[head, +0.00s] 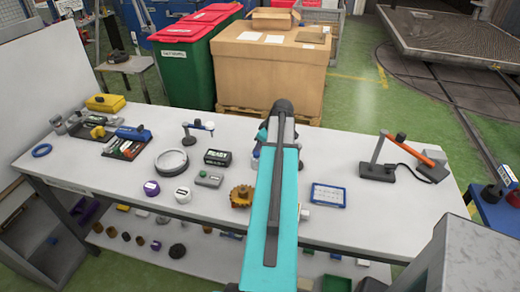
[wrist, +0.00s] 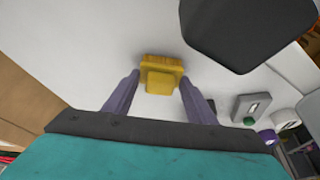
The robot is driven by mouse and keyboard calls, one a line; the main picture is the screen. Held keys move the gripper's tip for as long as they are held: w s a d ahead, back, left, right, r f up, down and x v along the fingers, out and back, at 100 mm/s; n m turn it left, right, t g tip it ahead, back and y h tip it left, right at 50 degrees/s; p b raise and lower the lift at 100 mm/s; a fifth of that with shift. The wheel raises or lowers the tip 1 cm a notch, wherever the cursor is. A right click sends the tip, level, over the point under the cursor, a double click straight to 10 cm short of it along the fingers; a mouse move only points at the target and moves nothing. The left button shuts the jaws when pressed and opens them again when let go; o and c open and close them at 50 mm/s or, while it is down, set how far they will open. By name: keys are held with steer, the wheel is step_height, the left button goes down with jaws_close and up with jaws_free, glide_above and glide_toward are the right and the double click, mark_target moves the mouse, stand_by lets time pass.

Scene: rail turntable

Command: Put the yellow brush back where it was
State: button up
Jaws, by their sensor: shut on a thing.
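My gripper (wrist: 159,82) is shut on a yellow, stepped block, which I take to be the yellow brush (wrist: 160,76). Its two grey-purple fingers press on its left and right sides. In the head view my teal arm reaches over the table and hides the fingers and the brush.
A cardboard box (head: 268,65) stands behind.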

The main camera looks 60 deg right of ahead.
steer(key=shift+f, duration=0.2)
steer(key=o, duration=1)
steer(key=shift+c, duration=0.2)
steer(key=shift+r, duration=0.1)
steer(key=shift+r, duration=0.15)
steer(key=b+v, duration=0.3)
steer(key=v, duration=0.9)
stand_by(0.4)
